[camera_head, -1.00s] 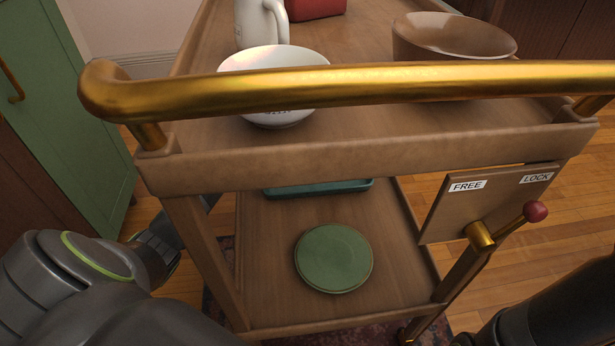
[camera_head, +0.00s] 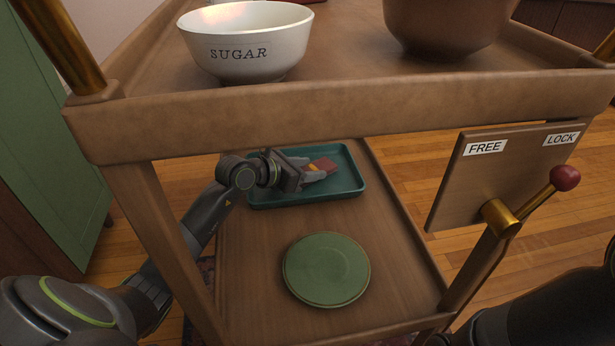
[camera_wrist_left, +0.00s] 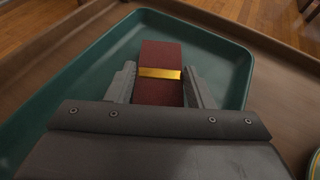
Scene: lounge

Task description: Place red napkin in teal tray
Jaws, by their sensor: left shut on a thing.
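The red napkin (camera_head: 321,165), a dark red folded strip with a gold band, is at the teal tray (camera_head: 347,179) on the cart's lower shelf. In the left wrist view the napkin (camera_wrist_left: 160,62) lies between my two grey fingers, over the tray floor (camera_wrist_left: 95,75). My left gripper (camera_head: 318,172) reaches in from the left under the upper shelf and is shut on the napkin, inside the tray's outline. I cannot tell whether the napkin touches the tray floor. My right gripper is not in view; part of my right arm shows at the lower right.
A green round plate or lid (camera_head: 326,270) lies on the lower shelf in front of the tray. The upper shelf (camera_head: 330,112) is close above my arm and holds a white SUGAR bowl (camera_head: 246,45) and a brown bowl (camera_head: 447,25). A FREE/LOCK lever (camera_head: 537,196) is on the right.

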